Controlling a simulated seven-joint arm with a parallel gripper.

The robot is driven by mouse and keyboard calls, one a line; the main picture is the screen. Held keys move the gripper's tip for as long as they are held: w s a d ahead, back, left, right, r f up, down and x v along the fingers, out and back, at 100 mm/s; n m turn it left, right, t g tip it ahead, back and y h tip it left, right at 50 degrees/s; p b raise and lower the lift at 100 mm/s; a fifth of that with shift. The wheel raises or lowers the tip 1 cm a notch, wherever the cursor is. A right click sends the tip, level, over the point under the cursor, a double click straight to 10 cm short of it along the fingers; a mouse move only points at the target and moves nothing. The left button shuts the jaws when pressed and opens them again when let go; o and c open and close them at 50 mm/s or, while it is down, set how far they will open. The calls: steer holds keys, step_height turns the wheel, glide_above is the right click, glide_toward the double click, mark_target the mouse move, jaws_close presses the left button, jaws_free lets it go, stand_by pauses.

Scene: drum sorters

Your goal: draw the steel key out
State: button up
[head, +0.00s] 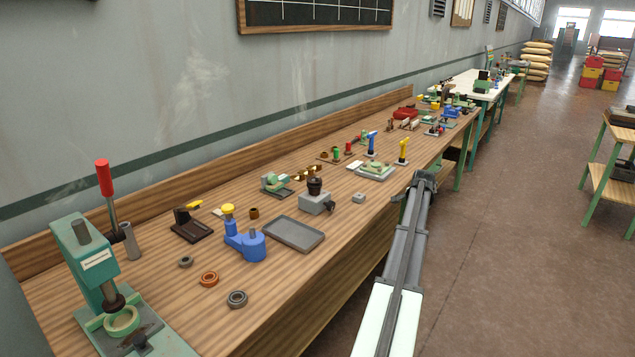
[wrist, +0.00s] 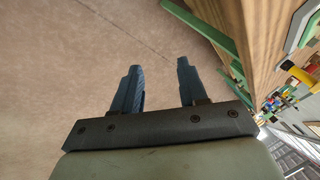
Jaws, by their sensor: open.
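I cannot surely pick out the steel key at this size. A light grey block (head: 316,203) with a dark, ribbed knob (head: 314,186) on top stands mid-bench in the head view. A small dark piece (head: 330,209) sticks out at its right front side; I cannot tell if it is the key. My gripper (wrist: 158,66) is open and empty in the wrist view, its two blue-grey fingers apart over bare floor. In the head view my arm reaches along the bench's front edge, its far end to the right of the grey block and apart from it.
The long wooden bench (head: 262,305) carries a green press (head: 92,262), a blue fixture (head: 245,246), a grey tray (head: 293,234), loose rings and a pale green fixture (head: 375,172). The bench edge (wrist: 247,45) and a green leg (wrist: 207,25) are right of my fingers. The aisle floor is clear.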

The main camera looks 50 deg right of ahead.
steer(key=s+a+r+m+g+h, duration=0.1)
steer(key=s+r+m+g, duration=0.15)
steer(key=r, duration=1.45)
steer(key=s+a+r+m+g+h, duration=0.1)
steer(key=r+m+g+h, duration=0.15)
steer(key=r, duration=1.55)
steer(key=m+t+y, duration=0.3)
steer(key=m+y, duration=0.4)
steer(key=y, duration=0.2)
glide_above(318, 179)
step_height(318, 179, down, 9)
step_height(318, 179, down, 8)
steer(key=shift+d+r, duration=0.1)
steer(key=shift+r, duration=0.05)
steer(key=shift+w+d+f, duration=0.1)
steer(key=shift+f, duration=1.3)
steer(key=shift+d+f, duration=0.1)
steer(key=shift+f, duration=1.3)
steer(key=shift+c, duration=0.4)
